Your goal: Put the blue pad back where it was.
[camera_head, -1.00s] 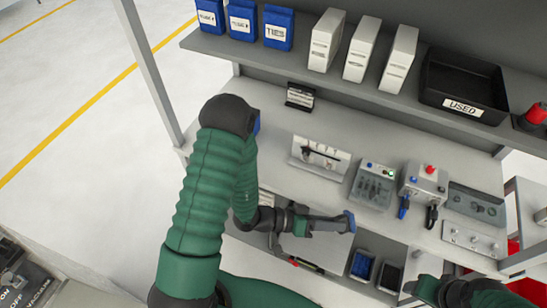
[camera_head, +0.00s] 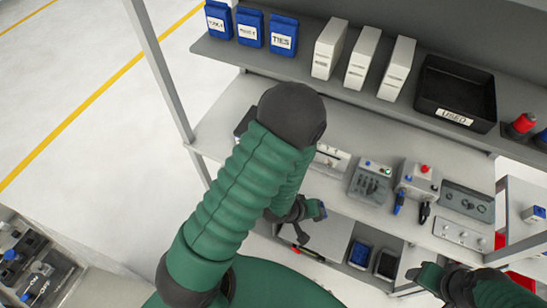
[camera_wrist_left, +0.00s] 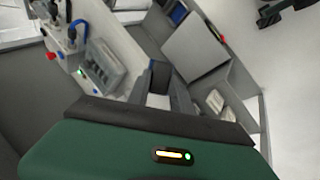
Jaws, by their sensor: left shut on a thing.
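My left gripper (camera_head: 312,209) is shut on the blue pad (camera_head: 317,209), a small blue piece at its tip, held over the front of the bench above the lower shelf. My green left arm hides part of the bench behind it. In the left wrist view the gripper (camera_wrist_left: 158,88) points at the bench, with a dark block between its fingers; its blue colour is hard to make out there. My right gripper (camera_head: 428,276) is low at the right, apart from the bench items; its jaws are too small to read.
A blue-edged tray (camera_head: 361,254) and a dark tray (camera_head: 387,263) sit on the lower shelf. A control box (camera_head: 371,182) and a red-button box (camera_head: 418,183) stand on the bench.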

